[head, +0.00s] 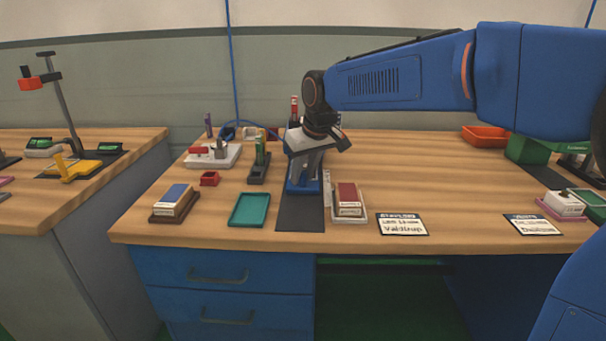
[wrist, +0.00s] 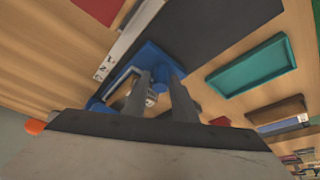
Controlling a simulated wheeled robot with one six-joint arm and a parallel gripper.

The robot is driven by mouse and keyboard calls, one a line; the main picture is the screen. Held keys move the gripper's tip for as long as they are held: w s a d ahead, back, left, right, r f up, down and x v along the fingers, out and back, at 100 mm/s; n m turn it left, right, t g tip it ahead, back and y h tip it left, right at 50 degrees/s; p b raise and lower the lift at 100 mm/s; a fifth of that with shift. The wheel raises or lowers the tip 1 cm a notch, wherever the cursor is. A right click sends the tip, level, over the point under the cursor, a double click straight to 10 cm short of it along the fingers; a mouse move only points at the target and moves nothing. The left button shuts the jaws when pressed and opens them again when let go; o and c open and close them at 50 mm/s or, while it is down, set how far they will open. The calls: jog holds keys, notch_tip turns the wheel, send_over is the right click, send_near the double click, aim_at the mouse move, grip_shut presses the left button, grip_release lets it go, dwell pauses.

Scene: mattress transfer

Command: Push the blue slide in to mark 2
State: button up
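The blue slide (head: 303,187) sits at the back part of a dark strip (head: 300,213) on the table, partly hidden under my gripper. In the wrist view the blue slide (wrist: 150,58) shows behind and around the fingers. I cannot tell whether the fingers touch the slide.
A teal tray (head: 249,210) lies left of the strip, and a red-topped block (head: 348,203) stands close on the right. A blue-topped block (head: 173,202) is farther left. Behind stand a green-and-dark holder (head: 259,165) and a small red box (head: 209,179). Label cards (head: 402,225) lie near the front edge.

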jog(key=v, duration=1.7)
jog(key=shift+r, duration=0.25)
jog(key=shift+w, duration=0.1)
jog(key=s+d+f+m+h, duration=0.2)
jog(key=s+d+f+m, duration=0.4)
jog(key=s+d+f, duration=2)
jog(key=shift+s+t, duration=0.4)
jog(key=shift+s, duration=0.35)
